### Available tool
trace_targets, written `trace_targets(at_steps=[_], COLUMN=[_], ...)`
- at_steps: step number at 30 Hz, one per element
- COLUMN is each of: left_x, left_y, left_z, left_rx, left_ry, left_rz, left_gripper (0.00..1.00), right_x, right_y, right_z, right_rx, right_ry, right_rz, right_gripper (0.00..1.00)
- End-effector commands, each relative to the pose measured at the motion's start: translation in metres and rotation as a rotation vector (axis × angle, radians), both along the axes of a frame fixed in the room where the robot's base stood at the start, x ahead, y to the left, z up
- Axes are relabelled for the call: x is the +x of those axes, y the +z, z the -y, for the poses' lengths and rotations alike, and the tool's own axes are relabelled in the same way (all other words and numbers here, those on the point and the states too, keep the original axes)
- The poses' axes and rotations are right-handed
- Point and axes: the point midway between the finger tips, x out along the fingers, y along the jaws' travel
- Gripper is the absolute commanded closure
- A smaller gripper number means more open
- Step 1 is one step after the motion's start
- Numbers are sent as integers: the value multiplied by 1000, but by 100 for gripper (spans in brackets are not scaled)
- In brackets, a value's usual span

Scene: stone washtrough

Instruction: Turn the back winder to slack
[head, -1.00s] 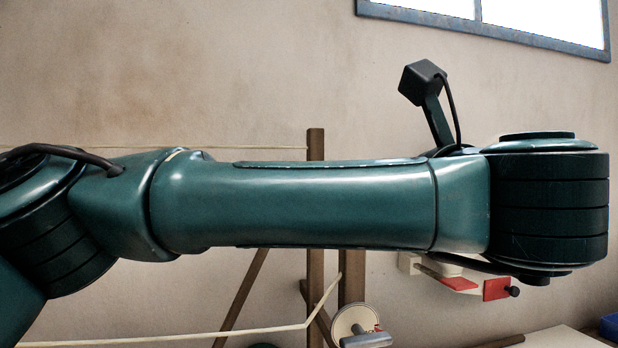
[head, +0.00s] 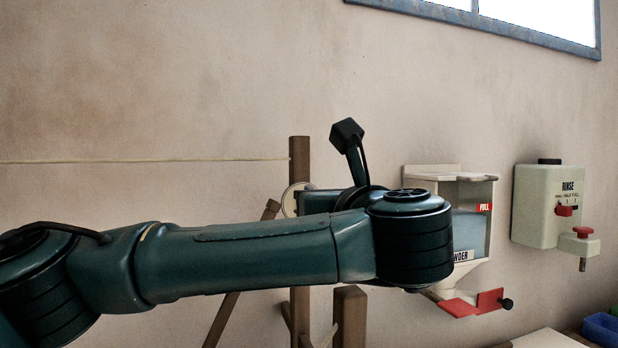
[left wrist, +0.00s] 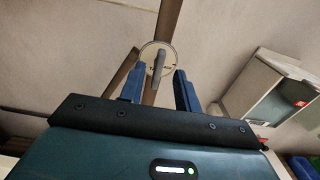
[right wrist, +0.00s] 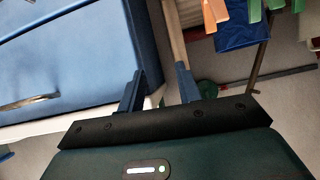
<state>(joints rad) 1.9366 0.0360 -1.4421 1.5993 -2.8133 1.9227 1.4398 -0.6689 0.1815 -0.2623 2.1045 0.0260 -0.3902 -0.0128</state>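The back winder, a pale round disc (head: 288,203), sits on the tall brown post (head: 299,160) in the head view, mostly hidden behind my left arm. In the left wrist view, the disc (left wrist: 146,52) shows ahead with a grey handle (left wrist: 158,66) across it, pointing near upright and slightly tilted. Marks on the disc are too small to read. My left gripper (left wrist: 157,84) is open, its fingers either side of the handle in the picture; I cannot tell whether they touch it. My right gripper (right wrist: 161,75) is open and empty, away from the winder.
A pale line (head: 150,161) runs left from the post. A shorter post (head: 350,315) stands in front. A powder dispenser (head: 470,235) and a rinse dispenser (head: 545,205) hang to the right. A large blue surface (right wrist: 70,60) lies near my right gripper.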

Motion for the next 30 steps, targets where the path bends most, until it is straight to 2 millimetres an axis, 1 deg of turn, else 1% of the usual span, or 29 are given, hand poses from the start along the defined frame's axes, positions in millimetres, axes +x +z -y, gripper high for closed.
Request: trace_targets(at_steps=[1,3,6,9,14,21,23,30], left_x=[11,23,38,48,55,56,56,56], left_y=[3,3,2,1,0,-1,-1,-1], left_z=[-5,-8,-13,-16,-18,-18,-18,-18], left_rx=[0,0,-1,0,0,0,-1,-1], left_ry=[4,4,2,1,-1,-1,-1,-1], left_rz=[-1,-1,-1,1,1,1,1,1], left_gripper=[67,67,67,67,67,67,71,90], right_x=[0,-1,-2,-3,-4,-5,-5,-4], right_y=[4,6,6,6,4,-1,-1,0], right_z=[2,4,6,7,9,10,10,10], right_rx=[-3,-5,-8,-10,-13,-17,-17,-17], right_ry=[-7,-14,-20,-23,-28,-31,-31,-32], right_rz=[-9,-17,-29,-36,-42,-52,-52,-49], right_gripper=[66,66,66,66,66,66,66,66])
